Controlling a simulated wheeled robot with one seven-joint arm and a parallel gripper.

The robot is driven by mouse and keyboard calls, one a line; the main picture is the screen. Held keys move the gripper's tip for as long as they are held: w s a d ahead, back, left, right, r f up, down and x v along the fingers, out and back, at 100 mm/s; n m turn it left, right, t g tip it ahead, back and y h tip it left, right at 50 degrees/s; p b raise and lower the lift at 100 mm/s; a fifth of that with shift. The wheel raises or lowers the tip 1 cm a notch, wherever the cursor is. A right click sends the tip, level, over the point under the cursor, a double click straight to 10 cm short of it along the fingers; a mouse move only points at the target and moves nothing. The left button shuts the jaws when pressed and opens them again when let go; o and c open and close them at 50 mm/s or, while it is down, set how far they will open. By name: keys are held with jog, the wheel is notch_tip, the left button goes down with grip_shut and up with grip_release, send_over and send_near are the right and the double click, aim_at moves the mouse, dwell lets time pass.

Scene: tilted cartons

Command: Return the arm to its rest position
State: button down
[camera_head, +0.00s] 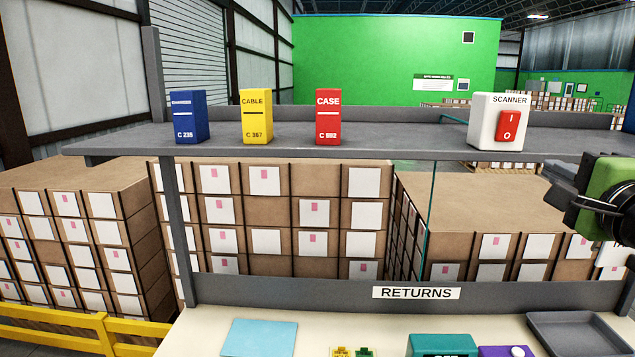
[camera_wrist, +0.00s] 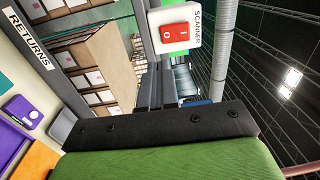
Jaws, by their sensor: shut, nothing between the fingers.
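My gripper (camera_head: 572,195) is at the right edge of the head view, its green and black body partly cut off by the frame. It hangs in the air, to the right of and below the white scanner box as seen there. In the wrist view, the black bar and green housing fill the bottom, and the grey fingers (camera_wrist: 160,88) are together and empty. The white scanner box (camera_head: 497,120) with its red switch stands upright on the grey shelf (camera_head: 380,140); it also shows at the top of the wrist view (camera_wrist: 178,40). My gripper appears apart from it.
Blue (camera_head: 187,117), yellow (camera_head: 256,116) and red (camera_head: 328,116) cartons stand upright on the shelf. Below is a pale table (camera_head: 200,335) with a light-blue pad (camera_head: 259,338), a teal device (camera_head: 441,345) and a grey tray (camera_head: 580,335). Stacked boxes (camera_head: 270,210) stand behind.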

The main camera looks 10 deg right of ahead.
jog(key=w+a+f+n+g+y, duration=0.1)
jog(key=a+f+n+g+y, duration=0.15)
jog(key=a+f+n, duration=0.45)
jog(key=w+a+f+n+g+y, duration=0.2)
jog(key=a+f+n+g, duration=0.15)
jog(key=a+f, duration=0.8)
jog(key=s+a+f+n+g, duration=0.3)
jog(key=s+a+f+n, duration=0.2)
jog(key=s+f, duration=0.2)
jog(key=s+a+f+n+g+y+b, duration=0.1)
jog(key=s+a+f+n+g, duration=0.2)
jog(key=s, duration=0.6)
notch_tip(320, 180, down, 5)
jog(key=a+n, duration=0.2)
jog(key=n, duration=0.1)
jog(key=shift+a+r, duration=0.2)
jog(key=shift+a, duration=0.05)
jog(key=shift+s, duration=0.15)
